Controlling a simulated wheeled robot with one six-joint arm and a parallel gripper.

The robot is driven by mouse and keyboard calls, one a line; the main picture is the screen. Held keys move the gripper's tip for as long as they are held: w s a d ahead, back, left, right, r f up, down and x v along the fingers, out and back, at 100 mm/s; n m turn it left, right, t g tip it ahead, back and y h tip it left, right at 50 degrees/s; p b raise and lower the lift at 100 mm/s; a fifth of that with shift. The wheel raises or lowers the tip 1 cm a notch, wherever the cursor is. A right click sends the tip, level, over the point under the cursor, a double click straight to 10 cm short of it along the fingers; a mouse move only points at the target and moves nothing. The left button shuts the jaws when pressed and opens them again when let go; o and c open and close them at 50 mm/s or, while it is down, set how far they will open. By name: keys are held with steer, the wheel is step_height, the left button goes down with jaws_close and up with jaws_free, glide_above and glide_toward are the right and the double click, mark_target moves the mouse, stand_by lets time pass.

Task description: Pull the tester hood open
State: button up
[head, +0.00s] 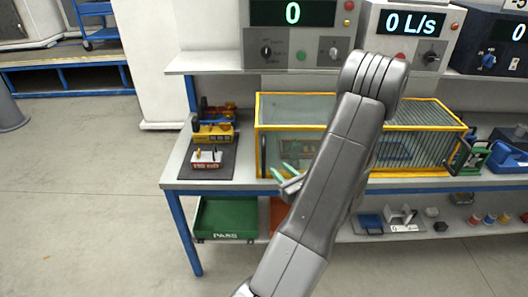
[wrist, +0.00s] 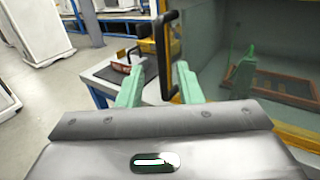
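The tester hood (head: 411,114) is a yellow-framed, see-through box on the workbench; its front looks shut. In the wrist view its glass (wrist: 225,45) fills the right side. A black upright bar handle (wrist: 160,60) stands at the hood's left edge. My gripper (head: 284,173) is at the hood's lower left front, its green fingers apart. In the wrist view my gripper (wrist: 158,86) has one finger on each side of the handle's bar in the picture. I see no finger closed on it, and cannot tell whether either touches it. My forearm hides the hood's middle in the head view.
A dark mat (head: 193,174) with small parts lies left of the hood. Display units (head: 292,35) stand on the shelf behind. A green PASS bin (head: 225,217) and small items are below the bench top. The floor at left is clear.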

steer(key=p+x, duration=0.2)
steer(key=x, duration=0.8)
steer(key=shift+w+a+p, duration=0.2)
steer(key=shift+w+p, duration=0.05)
steer(key=shift+p, duration=0.05)
jaws_close()
